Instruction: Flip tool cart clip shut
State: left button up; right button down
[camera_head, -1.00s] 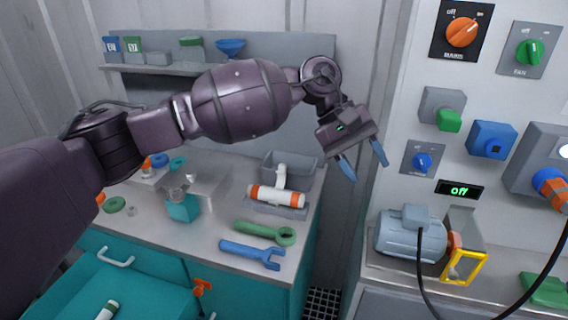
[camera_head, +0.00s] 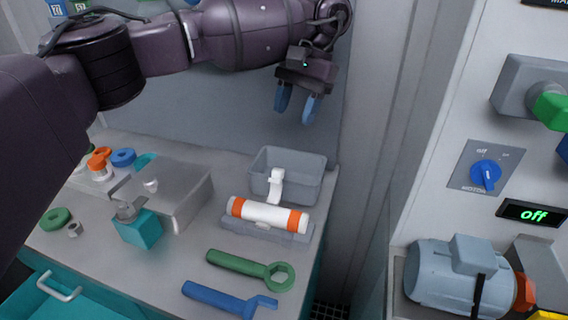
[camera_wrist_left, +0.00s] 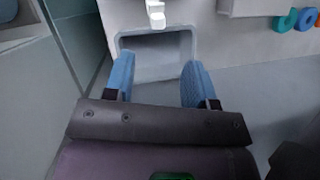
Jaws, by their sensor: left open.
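A white clip (camera_head: 276,186) stands raised behind a white membrane vessel with orange bands (camera_head: 268,214), so it looks open. The vessel lies in a grey cradle (camera_head: 262,233) on the cart's top (camera_head: 170,255). The clip's upper part also shows at the top of the left wrist view (camera_wrist_left: 156,14). My left gripper (camera_head: 296,108) is open and empty, with blue fingers pointing down. It is above and behind the clip, apart from it. In the left wrist view its fingers (camera_wrist_left: 157,78) frame the grey bin. My right gripper is not in view.
A grey open bin (camera_head: 310,180) sits just behind the clip. A green wrench (camera_head: 235,264) and a blue wrench (camera_head: 215,296) lie in front of the vessel. A grey motor (camera_head: 455,278) is at right.

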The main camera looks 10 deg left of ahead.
aim_at(279, 169)
pick_arm(q)
jog(key=x, duration=0.8)
jog(key=w+x, duration=0.1)
jog(key=x, duration=0.3)
jog(key=shift+d+f, duration=0.15)
jog(key=shift+f, duration=0.5)
grip_shut()
